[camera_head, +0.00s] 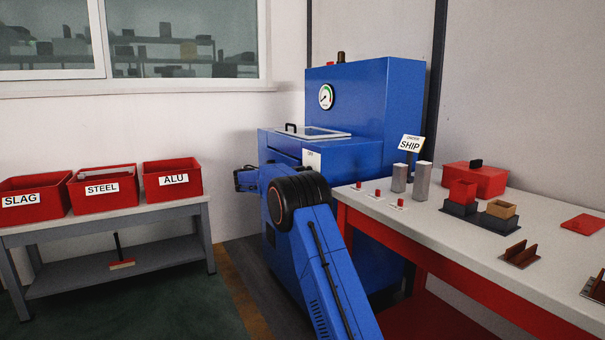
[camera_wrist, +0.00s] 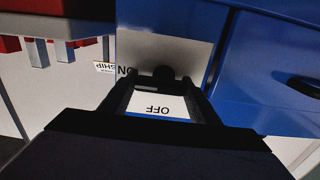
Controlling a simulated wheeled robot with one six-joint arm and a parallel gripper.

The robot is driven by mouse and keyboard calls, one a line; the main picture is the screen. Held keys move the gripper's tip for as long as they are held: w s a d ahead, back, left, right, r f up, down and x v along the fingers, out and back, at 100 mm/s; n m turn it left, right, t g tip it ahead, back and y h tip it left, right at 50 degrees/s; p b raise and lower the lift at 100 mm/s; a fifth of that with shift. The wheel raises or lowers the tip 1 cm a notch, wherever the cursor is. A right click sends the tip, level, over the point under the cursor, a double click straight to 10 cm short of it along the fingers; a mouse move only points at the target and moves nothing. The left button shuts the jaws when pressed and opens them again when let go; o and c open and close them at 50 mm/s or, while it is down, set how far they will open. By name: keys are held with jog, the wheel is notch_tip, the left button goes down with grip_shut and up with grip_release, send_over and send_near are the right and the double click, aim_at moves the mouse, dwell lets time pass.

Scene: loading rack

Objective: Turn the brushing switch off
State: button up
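In the wrist view, a switch with a dark rounded knob (camera_wrist: 163,73) sits against a grey panel (camera_wrist: 155,48) on the blue machine. A white OFF label (camera_wrist: 160,106) shows upside down between my fingers, and part of an ON label (camera_wrist: 127,71) shows to the left of the knob. My gripper (camera_wrist: 163,80) is right at the knob, one dark finger on each side. The dark fingertips and dark knob merge, so I cannot tell whether the fingers are closed on it. In the head view my arm's elbow hides part of the blue machine (camera_head: 352,100).
A red-framed table (camera_head: 440,233) stands to the right, with metal blocks (camera_head: 422,180), a red case (camera_head: 474,180) and a SHIP sign (camera_head: 411,144). Red SLAG (camera_head: 30,212), STEEL (camera_head: 102,205) and ALU (camera_head: 172,196) bins stand on a grey bench at left. Floor before the bench is clear.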

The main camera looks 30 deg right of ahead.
jog(key=shift+n, duration=0.3)
jog(key=n, duration=0.3)
jog(key=shift+w+r+n, duration=0.1)
jog(key=shift+r+n, duration=0.05)
jog(key=shift+n, duration=0.25)
jog(key=n, duration=0.4)
jog(key=shift+w+n, duration=0.1)
jog(key=shift+n, duration=0.2)
jog(key=n, duration=0.4)
jog(key=shift+w+r, duration=0.1)
jog(key=shift+w+n, duration=0.15)
jog(key=shift+n, duration=2.35)
jog(key=o, duration=1)
jog(key=shift+a, duration=0.1)
jog(key=shift+o, duration=0.2)
jog(key=shift+a, duration=0.1)
jog(key=a, duration=1.7)
jog(key=shift+s, duration=0.3)
